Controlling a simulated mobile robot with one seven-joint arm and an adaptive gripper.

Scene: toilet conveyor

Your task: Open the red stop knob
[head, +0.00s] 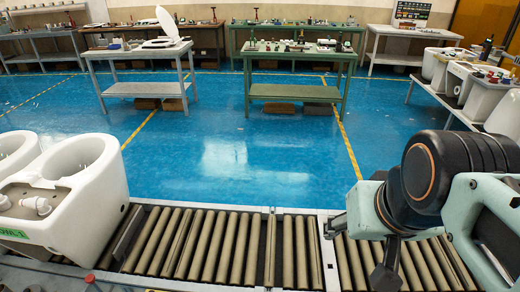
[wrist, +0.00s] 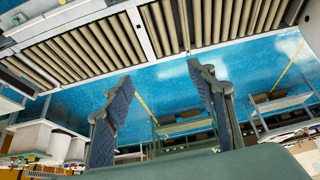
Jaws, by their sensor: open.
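I cannot make out the red stop knob for certain in either view. A small reddish spot (head: 90,278) shows at the bottom left edge of the head view, on the near side of the conveyor, too small to identify. In the head view my arm covers the right side, and dark parts of my gripper (head: 387,272) hang over the rollers there, well to the right of the reddish spot.
The roller conveyor (head: 190,245) crosses the front, and its rollers also show at the top of the wrist view (wrist: 100,45). White toilet bodies (head: 95,185) stand on its left end. Beyond lies open blue floor (head: 230,150), then workbenches, including a green one (head: 290,90).

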